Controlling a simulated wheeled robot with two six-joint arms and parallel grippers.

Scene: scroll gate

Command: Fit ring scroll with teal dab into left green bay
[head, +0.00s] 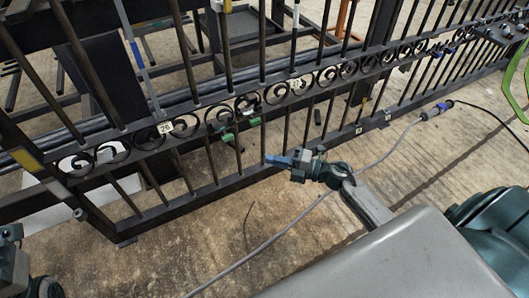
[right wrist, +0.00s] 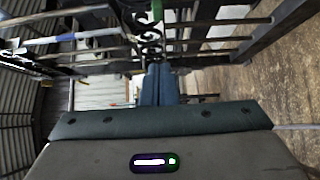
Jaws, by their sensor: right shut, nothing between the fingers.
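The black gate's row of scrolls (head: 120,148) runs across the head view. Green bay parts (head: 228,137) (head: 255,122) sit under the row near the middle, with dark ring-shaped scrolls (head: 248,104) just above them. I cannot make out a teal dab on any scroll. My right gripper (head: 272,160) is shut and empty, its blue fingers pointing left, below and right of the green parts. In the right wrist view its fingers (right wrist: 156,85) are together below a dark scroll (right wrist: 150,48) and a green part (right wrist: 157,10). My left gripper (head: 12,235) shows only partly at lower left.
A grey cable (head: 290,220) crosses the concrete floor, which is otherwise mostly clear.

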